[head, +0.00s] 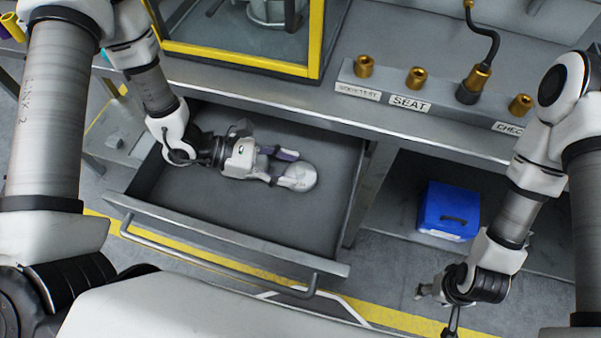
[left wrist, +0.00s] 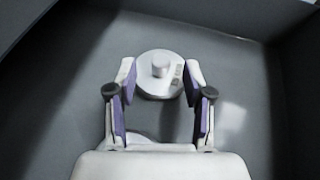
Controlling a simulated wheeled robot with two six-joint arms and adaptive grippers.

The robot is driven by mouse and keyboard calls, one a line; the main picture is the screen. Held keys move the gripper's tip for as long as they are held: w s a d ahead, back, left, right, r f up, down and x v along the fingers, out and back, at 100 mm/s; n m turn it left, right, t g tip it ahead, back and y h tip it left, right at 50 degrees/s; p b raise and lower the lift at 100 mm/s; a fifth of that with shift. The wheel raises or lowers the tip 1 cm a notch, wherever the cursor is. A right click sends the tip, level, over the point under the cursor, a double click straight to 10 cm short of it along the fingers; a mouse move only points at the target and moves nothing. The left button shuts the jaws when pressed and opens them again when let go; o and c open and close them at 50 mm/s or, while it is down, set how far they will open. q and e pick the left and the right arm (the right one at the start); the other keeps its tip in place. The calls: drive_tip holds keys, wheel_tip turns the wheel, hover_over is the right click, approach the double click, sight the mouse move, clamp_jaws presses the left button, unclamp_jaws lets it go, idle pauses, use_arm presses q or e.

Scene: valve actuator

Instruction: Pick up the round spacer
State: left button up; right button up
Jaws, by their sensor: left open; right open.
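The round spacer (head: 301,177) is a pale metal disc lying in the open drawer. In the left wrist view the spacer (left wrist: 160,84) shows a short round knob at its middle and a small dark marking at its right side. My left gripper (head: 283,170) is open, low inside the drawer, with its fingertips at the spacer. In the left wrist view the left gripper's fingers (left wrist: 160,70) stand on either side of the disc; I cannot tell whether they touch it. My right gripper (head: 424,291) is away at the lower right, its fingers small and partly hidden.
The grey drawer (head: 335,220) is pulled out below the workbench (head: 240,92), and its walls surround my left gripper. Several brass fittings sit on a labelled rail (head: 390,88) on the bench. A blue box (head: 447,210) stands on the lower shelf at the right.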

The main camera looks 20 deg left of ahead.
use_arm(q)
drive_tip(key=shift+w+d+f, duration=0.1)
drive_tip(key=shift+d+f, duration=0.05)
drive_tip(key=shift+d, duration=0.4)
clamp_jaws()
drive_tip(key=shift+a, duration=0.1)
